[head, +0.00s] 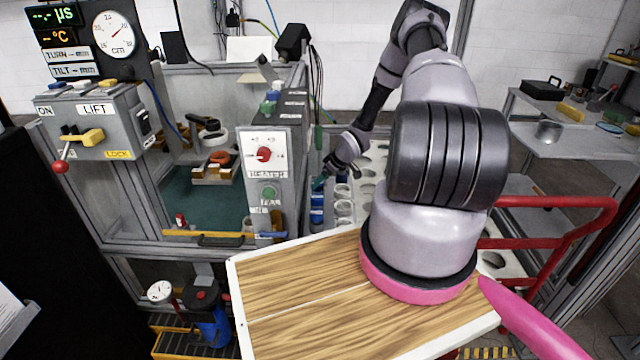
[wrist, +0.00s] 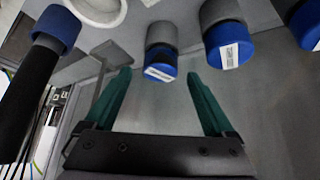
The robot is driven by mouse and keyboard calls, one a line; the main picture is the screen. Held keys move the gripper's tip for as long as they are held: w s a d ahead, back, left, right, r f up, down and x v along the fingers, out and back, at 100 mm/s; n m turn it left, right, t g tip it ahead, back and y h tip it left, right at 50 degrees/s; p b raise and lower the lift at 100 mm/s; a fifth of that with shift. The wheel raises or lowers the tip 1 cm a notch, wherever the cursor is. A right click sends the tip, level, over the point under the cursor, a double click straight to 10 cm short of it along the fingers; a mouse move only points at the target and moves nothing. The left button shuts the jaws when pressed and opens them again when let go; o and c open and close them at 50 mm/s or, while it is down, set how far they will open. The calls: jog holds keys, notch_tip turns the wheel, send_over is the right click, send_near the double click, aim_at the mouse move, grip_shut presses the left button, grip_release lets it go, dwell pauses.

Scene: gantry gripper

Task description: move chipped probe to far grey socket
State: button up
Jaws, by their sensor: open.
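My gripper (wrist: 157,75) is open, with two green fingers and nothing between them. In the wrist view a blue-capped probe with a white label (wrist: 162,65) sits in a grey collar just beyond the gap between the fingertips, apart from them. A second labelled blue probe (wrist: 228,45) stands to its right, and part of a third (wrist: 308,25) shows at the right edge. No chip is clear on any of them. In the head view my gripper (head: 321,182) is small, above the blue probes (head: 317,212). I cannot tell which socket is the far grey one.
A black cylinder with a blue end (wrist: 45,45) is close on the left in the wrist view, near a white ring (wrist: 97,10). In the head view the heater panel (head: 264,160) stands left of my gripper, and a red rail (head: 560,203) runs at right.

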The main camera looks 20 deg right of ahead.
jog(key=s+r+m+h, duration=0.2)
jog(key=s+r, duration=0.2)
jog(key=r, duration=1)
jog(key=s+d+r+m+h, duration=0.1)
jog(key=s+r, duration=0.3)
jog(key=r, duration=1)
jog(key=s+r+m+h, duration=0.2)
jog(key=s+r, duration=0.2)
jog(key=r, duration=1)
jog(key=s+a+r+m+y, duration=0.1)
jog(key=s+a+r+m, duration=0.1)
jog(key=s+a+r, duration=0.2)
jog(key=s+a+r+m+t+y, duration=0.1)
jog(key=s+a+r, duration=0.3)
jog(key=s, duration=0.7)
jog(key=s+a+r+m+y, duration=0.1)
jog(key=s+a+r+m, duration=0.1)
jog(key=s+a+r, duration=0.3)
jog(key=s+r, duration=0.2)
jog(key=s, duration=0.1)
jog(key=shift+s+r+m+y, duration=0.2)
jog(key=shift+r+m+y, duration=0.1)
jog(key=shift+r+m, duration=0.1)
